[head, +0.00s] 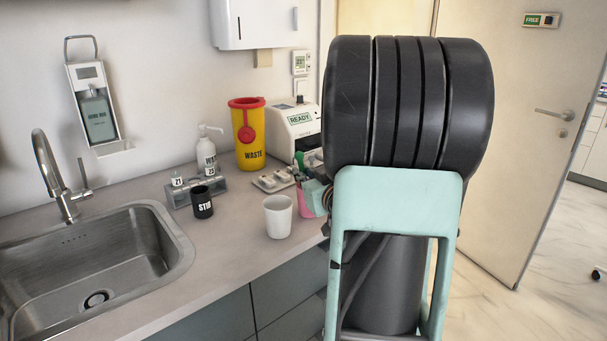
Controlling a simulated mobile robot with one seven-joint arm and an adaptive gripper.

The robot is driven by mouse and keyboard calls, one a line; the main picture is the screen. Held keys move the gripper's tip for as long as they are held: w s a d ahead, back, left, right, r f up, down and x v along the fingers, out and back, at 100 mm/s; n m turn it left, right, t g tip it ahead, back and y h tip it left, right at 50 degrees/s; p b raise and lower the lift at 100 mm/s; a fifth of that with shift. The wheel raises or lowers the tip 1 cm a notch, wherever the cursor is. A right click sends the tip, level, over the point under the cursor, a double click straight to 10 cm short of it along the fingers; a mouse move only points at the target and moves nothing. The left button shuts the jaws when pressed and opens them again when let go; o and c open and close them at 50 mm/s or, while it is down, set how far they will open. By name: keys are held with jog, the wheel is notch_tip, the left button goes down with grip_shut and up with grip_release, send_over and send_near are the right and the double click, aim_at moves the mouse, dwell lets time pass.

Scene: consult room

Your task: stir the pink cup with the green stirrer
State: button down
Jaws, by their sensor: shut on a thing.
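The pink cup (304,205) stands on the counter, right behind the white cup; only its left part shows. A small teal block at the arm's edge, seemingly part of my gripper (316,195), covers the cup's right side. My arm hides most of the gripper, including its fingertips. A narrow green piece, apparently the green stirrer (299,160), rises just above the pink cup. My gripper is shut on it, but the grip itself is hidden. I cannot tell whether the stirrer's lower end is inside the cup.
A white cup (278,216) stands in front, with a black STIR cup (202,203) to its left. A grey rack (181,194), pump bottle (206,155), yellow waste bin (248,138), small tray (267,185) and white machine (296,128) stand behind. The sink (150,240) is at left.

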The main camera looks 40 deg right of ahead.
jog(key=shift+r, duration=0.15)
jog(key=shift+w+a+r+p, duration=0.25)
jog(key=shift+r+p, duration=0.8)
jog(key=shift+r, duration=0.35)
jog(key=shift+w+a+r+p, duration=0.1)
jog(key=shift+w+r+p, duration=0.15)
jog(key=shift+r+p, duration=1)
jog(key=shift+w+a+r+p, duration=0.25)
jog(key=shift+r+p, duration=0.6)
jog(key=shift+r, duration=0.75)
jog(key=shift+d, duration=0.1)
notch_tip(320, 180, up, 5)
jog(key=p, duration=0.4)
